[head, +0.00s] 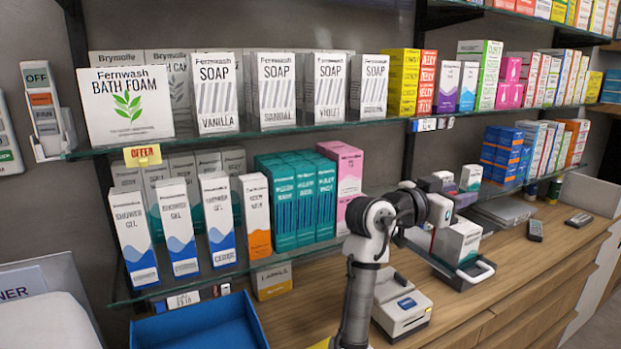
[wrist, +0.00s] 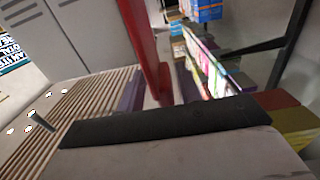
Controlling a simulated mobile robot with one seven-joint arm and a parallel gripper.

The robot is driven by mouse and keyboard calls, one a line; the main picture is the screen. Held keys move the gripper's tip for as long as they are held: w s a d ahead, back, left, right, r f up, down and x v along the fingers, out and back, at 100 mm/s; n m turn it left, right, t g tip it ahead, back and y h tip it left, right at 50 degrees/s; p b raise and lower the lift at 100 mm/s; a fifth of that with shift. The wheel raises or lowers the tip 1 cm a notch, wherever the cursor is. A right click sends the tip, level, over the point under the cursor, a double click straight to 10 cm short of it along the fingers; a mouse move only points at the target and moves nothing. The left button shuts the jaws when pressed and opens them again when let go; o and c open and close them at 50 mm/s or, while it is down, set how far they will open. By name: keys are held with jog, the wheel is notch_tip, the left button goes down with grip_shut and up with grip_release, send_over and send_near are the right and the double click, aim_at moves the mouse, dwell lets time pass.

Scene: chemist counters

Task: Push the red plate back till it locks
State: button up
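The red plate (wrist: 143,45) shows in the wrist view as a tall, narrow red upright at top centre, slightly tilted in the picture. I cannot pick it out in the head view. My gripper (wrist: 158,88) shows at the bottom of the wrist view as a pale body with a dark bar. Two purplish fingers stand apart there, one on each side of the plate's lower end. The gripper looks open; whether a finger touches the plate is unclear. In the head view my arm reaches toward the boxes at centre right, and its fingertips are hard to make out.
A ribbed brown surface (wrist: 75,110) with a small grey pin (wrist: 40,120) lies left in the wrist view. In the head view, a box stands on a tray (head: 482,273) near my arm. A white device (head: 401,304) and blue bin (head: 200,325) stand nearer. Glass shelves hold boxes.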

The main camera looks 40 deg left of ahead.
jog(key=s+a+r+n+t+y+b, duration=0.2)
jog(key=s+a+n+y, duration=0.4)
jog(key=s+y, duration=0.4)
jog(key=s+a+r+n+t+y+b, duration=0.3)
jog(key=s+a+n+y, duration=0.4)
jog(key=s, duration=0.9)
jog(key=shift+a+r+n+t+y, duration=0.35)
jog(key=shift+a+r+y, duration=0.45)
jog(key=shift+a+y, duration=0.85)
jog(key=shift+s+d+y, duration=0.1)
jog(key=shift+d+y, duration=0.25)
